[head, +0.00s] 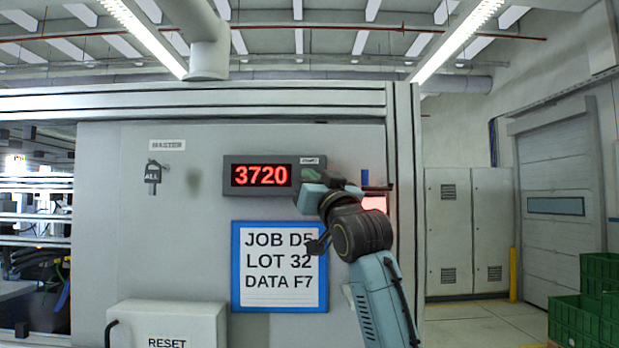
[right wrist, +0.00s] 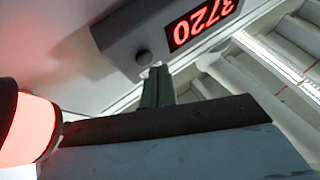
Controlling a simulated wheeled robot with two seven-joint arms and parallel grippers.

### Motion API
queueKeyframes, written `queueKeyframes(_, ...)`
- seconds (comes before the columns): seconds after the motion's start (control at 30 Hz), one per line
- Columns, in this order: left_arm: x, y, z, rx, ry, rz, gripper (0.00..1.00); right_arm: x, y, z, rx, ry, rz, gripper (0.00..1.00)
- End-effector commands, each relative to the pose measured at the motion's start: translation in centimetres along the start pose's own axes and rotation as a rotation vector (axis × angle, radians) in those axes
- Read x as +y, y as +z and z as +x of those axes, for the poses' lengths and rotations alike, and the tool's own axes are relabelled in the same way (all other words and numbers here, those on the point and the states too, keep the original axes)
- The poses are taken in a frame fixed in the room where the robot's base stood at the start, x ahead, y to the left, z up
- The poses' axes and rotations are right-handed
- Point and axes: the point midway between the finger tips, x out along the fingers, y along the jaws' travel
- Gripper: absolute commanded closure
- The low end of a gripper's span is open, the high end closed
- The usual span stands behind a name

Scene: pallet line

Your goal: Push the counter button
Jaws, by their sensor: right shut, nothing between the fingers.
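The counter (head: 230,180) is a grey box on the panel, with a red display (head: 262,175) reading 3720. In the right wrist view the counter (right wrist: 120,30) shows a dark round button (right wrist: 144,57) at its near end. My right gripper (head: 311,174) is in front of the counter's right end and hides the button in the head view. Its green fingers (right wrist: 157,76) are shut and empty, with the tips close to the button; I cannot tell whether they touch it. My left gripper is not in view.
A red lamp (head: 374,203) glows right of the counter, close beside my right gripper. A blue-framed sign (head: 236,270) hangs below. A key hook (head: 153,177) and a RESET box (head: 190,315) are at left. Green crates (head: 575,318) stand at far right.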

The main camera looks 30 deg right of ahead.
Motion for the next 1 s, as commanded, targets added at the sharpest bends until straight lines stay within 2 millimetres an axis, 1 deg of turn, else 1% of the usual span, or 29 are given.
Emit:
queueKeyframes(0.17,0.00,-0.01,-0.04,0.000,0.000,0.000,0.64,0.02,0.01,0.04,0.000,0.000,0.000,1.00)
queueKeyframes(0.47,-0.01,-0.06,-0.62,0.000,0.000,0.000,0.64,0.40,0.29,0.71,0.000,0.001,-0.001,1.00)
queueKeyframes(1.0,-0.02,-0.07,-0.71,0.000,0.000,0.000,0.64,0.48,0.46,0.87,-0.001,0.000,0.000,1.00)
